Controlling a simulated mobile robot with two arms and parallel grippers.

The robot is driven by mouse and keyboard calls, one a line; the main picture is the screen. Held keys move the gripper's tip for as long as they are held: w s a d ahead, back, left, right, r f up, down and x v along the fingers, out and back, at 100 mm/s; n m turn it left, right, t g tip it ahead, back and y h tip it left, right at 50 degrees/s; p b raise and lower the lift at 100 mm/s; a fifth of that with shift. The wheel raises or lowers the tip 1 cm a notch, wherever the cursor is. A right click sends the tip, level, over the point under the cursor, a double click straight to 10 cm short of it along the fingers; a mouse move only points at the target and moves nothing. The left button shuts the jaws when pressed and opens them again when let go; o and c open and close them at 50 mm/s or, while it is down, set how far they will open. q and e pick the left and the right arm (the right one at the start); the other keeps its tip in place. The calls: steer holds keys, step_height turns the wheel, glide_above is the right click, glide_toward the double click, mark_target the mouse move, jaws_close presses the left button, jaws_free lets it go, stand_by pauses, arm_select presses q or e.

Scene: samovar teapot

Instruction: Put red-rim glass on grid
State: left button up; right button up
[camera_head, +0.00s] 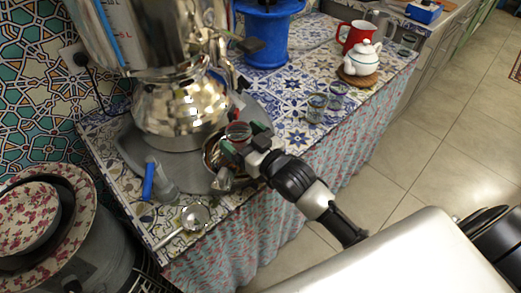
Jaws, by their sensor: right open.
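A small glass with a reddish rim (238,131) stands upright by the samovar's base, partly hidden by my right gripper. My right gripper (238,158) is open, its fingers beside the glass; I cannot tell whether they touch it. A round bowl-like piece (211,152), which may hold the grid, shows just left of the glass, mostly covered by it and the gripper. The shiny samovar (180,105) stands behind them on a grey metal tray (190,168). My left gripper is not in view.
A blue-handled tool (148,180) and a strainer (194,216) lie at the front left. Two small glasses (316,107) (337,95), a white teapot (360,60), a red mug (353,35) and a blue container (267,38) stand farther back. Tiled counter between is clear.

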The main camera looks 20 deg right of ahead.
steer(key=v, duration=1)
steer(key=shift+s+d, duration=0.2)
steer(key=shift+s, duration=0.15)
stand_by(0.9)
